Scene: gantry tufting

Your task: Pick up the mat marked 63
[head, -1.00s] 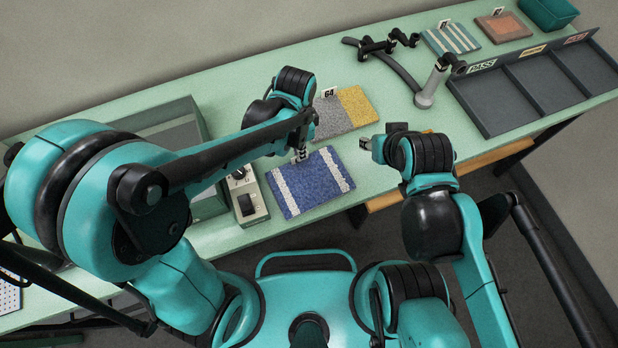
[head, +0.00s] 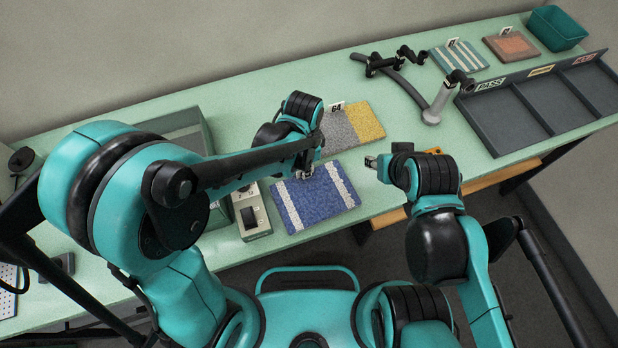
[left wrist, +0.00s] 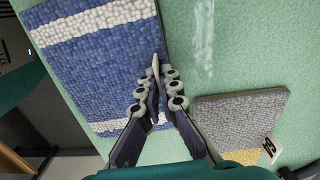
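No readable 63 shows in either view. A blue mat with two white stripes (head: 318,200) lies flat on the green bench in front of me, with no tag visible; it also shows in the left wrist view (left wrist: 105,65). A grey and yellow mat tagged 64 (head: 352,124) lies just behind it. My left gripper (head: 305,172) points down at the blue mat's far edge. In the left wrist view its fingertips (left wrist: 156,75) are close together at that edge; whether the edge is between them is unclear. My right gripper (head: 372,162) hangs right of the blue mat, away from it; its fingers are too small to judge.
A control box (head: 251,212) stands close left of the blue mat. A teal striped mat (head: 458,57) and an orange mat (head: 511,45) lie at the back right, their tags too small to read. A dark divided tray (head: 535,98) labelled PASS and a teal bin (head: 557,28) are right.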

